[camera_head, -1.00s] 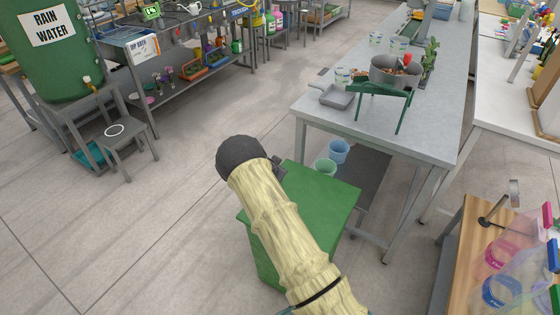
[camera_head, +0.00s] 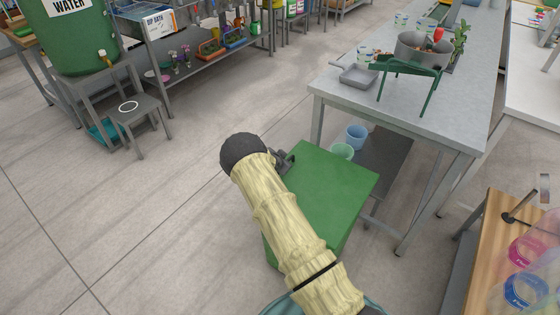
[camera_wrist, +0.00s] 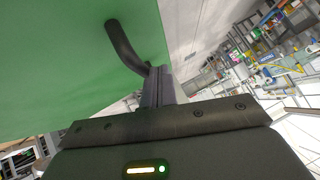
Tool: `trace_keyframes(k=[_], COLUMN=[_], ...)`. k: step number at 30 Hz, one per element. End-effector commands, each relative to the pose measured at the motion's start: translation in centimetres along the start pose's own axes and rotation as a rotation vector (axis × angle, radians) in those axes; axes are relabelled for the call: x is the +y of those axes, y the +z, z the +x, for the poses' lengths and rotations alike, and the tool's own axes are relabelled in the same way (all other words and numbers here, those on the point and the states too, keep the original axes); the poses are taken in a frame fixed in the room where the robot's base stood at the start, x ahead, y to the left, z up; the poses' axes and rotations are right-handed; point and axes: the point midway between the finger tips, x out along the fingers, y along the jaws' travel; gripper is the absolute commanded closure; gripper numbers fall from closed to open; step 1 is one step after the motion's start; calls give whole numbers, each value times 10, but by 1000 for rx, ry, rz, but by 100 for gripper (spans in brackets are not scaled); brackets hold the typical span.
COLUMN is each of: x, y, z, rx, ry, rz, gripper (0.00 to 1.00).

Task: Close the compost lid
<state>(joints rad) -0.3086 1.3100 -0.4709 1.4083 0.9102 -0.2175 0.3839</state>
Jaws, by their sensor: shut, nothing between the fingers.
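The green compost bin (camera_head: 340,187) stands on the floor below the middle of the head view, with a flat green top that looks level. Whether the lid sits fully down cannot be told. My arm crosses in front of the bin and hides its left part. My gripper (camera_head: 289,158) is at the bin's far left edge. In the wrist view, a green panel (camera_wrist: 60,65) fills the upper left and carries a bent black handle (camera_wrist: 122,42). My gripper (camera_wrist: 160,84) is shut and empty beside the handle's near end; contact is unclear.
A grey bench (camera_head: 440,118) with a pot (camera_head: 422,48) and a grey pan (camera_head: 358,76) stands behind and right of the bin. Two small buckets, blue (camera_head: 356,137) and green (camera_head: 341,151), sit beyond the bin. A stool (camera_head: 136,108) stands at left.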

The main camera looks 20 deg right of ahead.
Motion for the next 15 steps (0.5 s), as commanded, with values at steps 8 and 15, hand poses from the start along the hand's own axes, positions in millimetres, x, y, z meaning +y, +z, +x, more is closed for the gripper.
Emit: trace_keyframes(k=[8,15], x=[-3,-17], y=[-4,-29], z=[-4,-27], rx=[0,2], ry=[0,2], rz=[0,2], gripper=[100,100])
